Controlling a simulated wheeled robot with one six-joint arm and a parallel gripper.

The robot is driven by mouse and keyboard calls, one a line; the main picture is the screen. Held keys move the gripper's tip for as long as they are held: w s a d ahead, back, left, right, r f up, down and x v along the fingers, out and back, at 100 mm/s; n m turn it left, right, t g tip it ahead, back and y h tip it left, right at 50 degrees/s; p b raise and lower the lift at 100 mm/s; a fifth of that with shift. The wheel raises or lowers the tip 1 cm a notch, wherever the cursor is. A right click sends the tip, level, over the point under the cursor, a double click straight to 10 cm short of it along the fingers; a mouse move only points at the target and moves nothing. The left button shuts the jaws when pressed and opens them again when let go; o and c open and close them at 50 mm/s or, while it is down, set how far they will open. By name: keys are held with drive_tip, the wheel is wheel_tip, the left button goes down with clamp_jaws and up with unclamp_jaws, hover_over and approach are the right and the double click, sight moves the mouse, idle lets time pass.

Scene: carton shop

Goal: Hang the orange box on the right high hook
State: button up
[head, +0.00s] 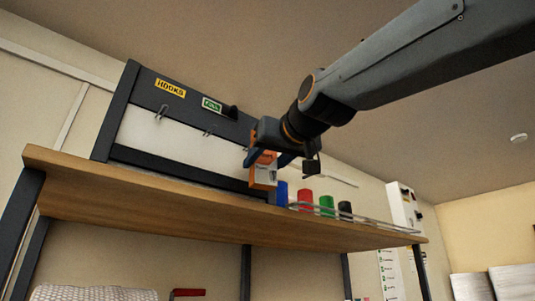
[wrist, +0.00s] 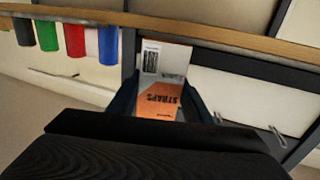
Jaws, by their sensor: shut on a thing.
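The orange box (head: 262,176), with a white panel, is between my gripper's fingers (head: 274,158) in front of the right end of the hook board (head: 180,137). In the wrist view the box (wrist: 158,103) shows the word STRAPS, and its white part (wrist: 165,58) carries a barcode. The fingers (wrist: 157,98) are shut on it from both sides. Two metal hooks show on the board, a left one (head: 161,112) and a middle one (head: 208,131). Any hook farther right is hidden behind my gripper. I see no hook through the box.
The wooden shelf (head: 150,200) runs below the board. Blue (head: 281,193), red (head: 305,198), green (head: 326,204) and black (head: 345,208) items stand right of the box near a metal rail. A white unit (head: 402,205) stands at the shelf's right end.

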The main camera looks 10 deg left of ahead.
drive_tip(key=shift+w+a+f+p, duration=0.1)
drive_tip(key=shift+w+a+p, duration=1.25)
drive_tip(key=shift+a, duration=0.25)
drive_tip(key=shift+w+a+f, duration=0.2)
drive_tip(key=shift+a+f, duration=0.05)
